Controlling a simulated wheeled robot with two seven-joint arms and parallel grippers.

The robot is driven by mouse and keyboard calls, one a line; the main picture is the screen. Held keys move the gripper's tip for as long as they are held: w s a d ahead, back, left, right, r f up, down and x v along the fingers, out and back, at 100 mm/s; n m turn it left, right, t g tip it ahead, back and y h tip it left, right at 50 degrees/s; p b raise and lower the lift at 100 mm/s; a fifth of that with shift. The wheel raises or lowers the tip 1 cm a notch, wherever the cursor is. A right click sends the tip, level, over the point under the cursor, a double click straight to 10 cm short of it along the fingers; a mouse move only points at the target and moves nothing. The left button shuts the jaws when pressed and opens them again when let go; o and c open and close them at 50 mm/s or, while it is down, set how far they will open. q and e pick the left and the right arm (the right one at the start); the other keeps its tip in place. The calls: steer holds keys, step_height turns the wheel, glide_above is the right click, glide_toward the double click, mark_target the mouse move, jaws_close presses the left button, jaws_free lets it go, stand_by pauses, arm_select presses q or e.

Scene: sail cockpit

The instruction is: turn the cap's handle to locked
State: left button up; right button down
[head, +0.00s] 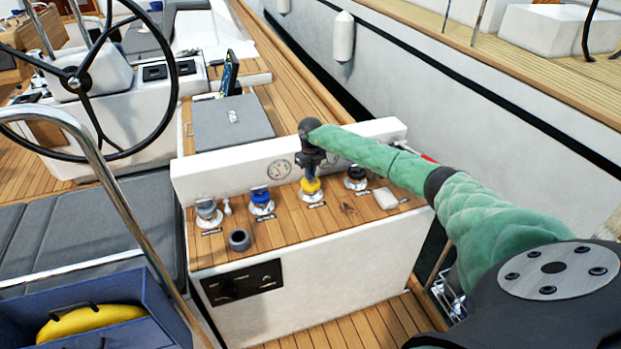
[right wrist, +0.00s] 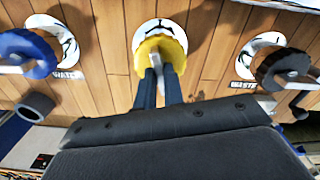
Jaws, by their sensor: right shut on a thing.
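A yellow cap (head: 311,187) sits on a round metal plate on the teak top of the white console. Its pale handle (right wrist: 157,62) sticks up from the yellow disc in the right wrist view. My right gripper (right wrist: 159,80) comes down over the yellow cap, with its two dark blue fingers shut on the handle from both sides. In the head view the gripper hides part of the cap. The label under the yellow cap is too small to read in the head view and hidden in the right wrist view. My left gripper is in neither view.
A blue cap (head: 261,198) and a grey cap (head: 207,212) stand to the left, a black cap (head: 356,176) to the right. A dark ring (head: 239,240) and a white block (head: 386,198) lie nearby. A raised white wall (head: 230,173) with gauges stands behind.

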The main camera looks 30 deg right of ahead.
steer(key=m+b, duration=0.4)
steer(key=m, duration=0.4)
steer(key=m+b, duration=0.1)
steer(key=m, duration=0.2)
steer(key=shift+m, duration=0.7)
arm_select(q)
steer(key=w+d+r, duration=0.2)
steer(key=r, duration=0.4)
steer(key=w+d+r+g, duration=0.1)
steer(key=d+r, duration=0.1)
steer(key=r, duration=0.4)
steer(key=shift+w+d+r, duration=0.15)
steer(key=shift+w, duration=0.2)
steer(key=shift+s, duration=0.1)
arm_select(e)
steer(key=c, duration=1.5)
jaws_free()
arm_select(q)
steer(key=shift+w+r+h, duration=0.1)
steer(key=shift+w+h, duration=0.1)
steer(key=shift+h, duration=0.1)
